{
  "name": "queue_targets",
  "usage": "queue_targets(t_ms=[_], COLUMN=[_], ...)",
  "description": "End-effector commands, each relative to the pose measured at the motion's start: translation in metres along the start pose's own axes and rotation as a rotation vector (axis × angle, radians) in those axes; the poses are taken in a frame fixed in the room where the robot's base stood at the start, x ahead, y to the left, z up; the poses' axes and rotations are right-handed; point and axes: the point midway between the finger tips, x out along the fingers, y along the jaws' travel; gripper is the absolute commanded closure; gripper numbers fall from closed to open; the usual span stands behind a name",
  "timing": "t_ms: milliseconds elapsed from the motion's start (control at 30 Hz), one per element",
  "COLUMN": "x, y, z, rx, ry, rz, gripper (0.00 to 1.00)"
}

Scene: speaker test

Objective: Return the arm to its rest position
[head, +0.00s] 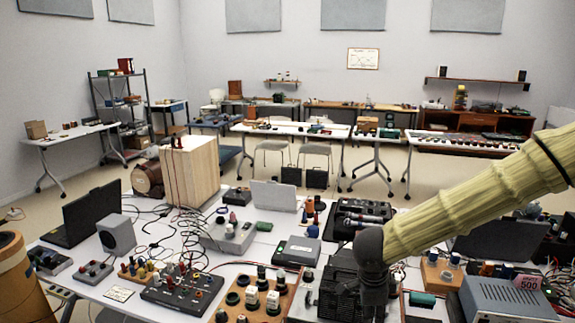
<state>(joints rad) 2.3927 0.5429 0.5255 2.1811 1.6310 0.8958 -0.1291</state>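My arm (480,205), in a pale yellow ribbed cover, reaches in from the right edge toward the middle of the near table. My gripper (374,302), dark grey, hangs at its end and points down over a black finned box. Its fingers are small and dark against the dark box, so I cannot tell whether they are open or shut, or whether they touch anything. I see no held object.
The white near table (75,291) is crowded. A wooden speaker cabinet (193,172), a black laptop (92,213), a grey speaker (116,235) and a grey instrument box (508,300) stand on it among loose cables. More tables stand behind, with open floor between.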

Motion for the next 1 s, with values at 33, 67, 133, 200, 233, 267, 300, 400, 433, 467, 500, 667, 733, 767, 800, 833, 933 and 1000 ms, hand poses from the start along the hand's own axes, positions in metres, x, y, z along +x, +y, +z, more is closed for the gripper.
queue_targets(t_ms=[33, 67, 133, 200, 233, 267, 300, 400, 433, 467, 500, 667, 733, 767, 800, 833, 933, 1000], x=[0.012, 0.019, 0.036, 0.057, 0.067, 0.077, 0.092, 0.128, 0.138, 0.147, 0.160, 0.203, 0.219, 0.226, 0.233, 0.238, 0.253, 0.260], y=[0.006, 0.009, 0.016, 0.026, 0.032, 0.038, 0.047, 0.073, 0.081, 0.090, 0.101, 0.156, 0.182, 0.194, 0.211, 0.223, 0.268, 0.299], z=[-0.002, -0.003, -0.004, -0.006, -0.007, -0.008, -0.009, -0.013, -0.013, -0.013, -0.013, -0.012, -0.012, -0.011, -0.011, -0.011, -0.010, -0.011], rx=[-0.029, -0.048, -0.099, -0.164, -0.198, -0.233, -0.288, -0.432, -0.477, -0.521, -0.582, -0.828, -0.935, -0.981, -1.043, -1.088, -1.238, -1.337], ry=[0.016, 0.025, 0.045, 0.068, 0.078, 0.088, 0.102, 0.123, 0.126, 0.129, 0.129, 0.103, 0.079, 0.065, 0.046, 0.030, -0.035, -0.087], rz=[-0.001, -0.004, -0.015, -0.024, -0.027, -0.031, -0.036, -0.046, -0.050, -0.051, -0.053, -0.049, -0.043, -0.040, -0.034, -0.030, -0.011, 0.003], gripper=[0.67, 0.67, 0.67, 0.67, 0.67, 0.67, 0.67, 0.67, 0.67, 0.67, 0.67, 0.67, 0.67, 0.67, 0.67, 0.67, 0.67, 0.67])
